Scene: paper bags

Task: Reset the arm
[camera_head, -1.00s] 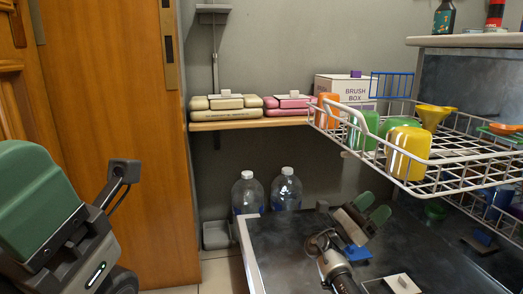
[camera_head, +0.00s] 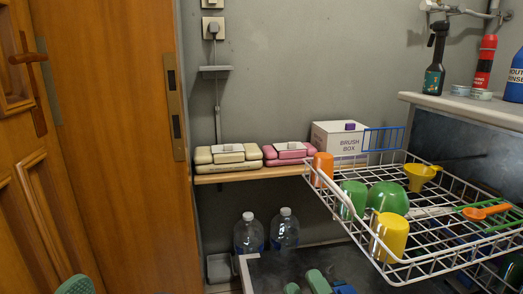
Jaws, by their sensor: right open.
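My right gripper (camera_head: 306,284) shows at the bottom edge of the head view, only by its two green fingertips. The fingertips are apart with nothing seen between them, so it is open. It is in front of the dark surface (camera_head: 276,264) below the shelf. Only a green tip of my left gripper (camera_head: 75,286) shows at the bottom left corner, by the wooden door. Its jaws and both arms are cut off by the frame.
A white wire rack (camera_head: 430,262) at right holds an orange cup (camera_head: 322,168), green cups, a yellow cup (camera_head: 390,238) and a yellow funnel (camera_head: 421,176). A wooden shelf (camera_head: 240,175) holds cases and a brush box (camera_head: 337,148). Two bottles (camera_head: 249,233) stand below. A wooden door (camera_head: 105,120) is at left.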

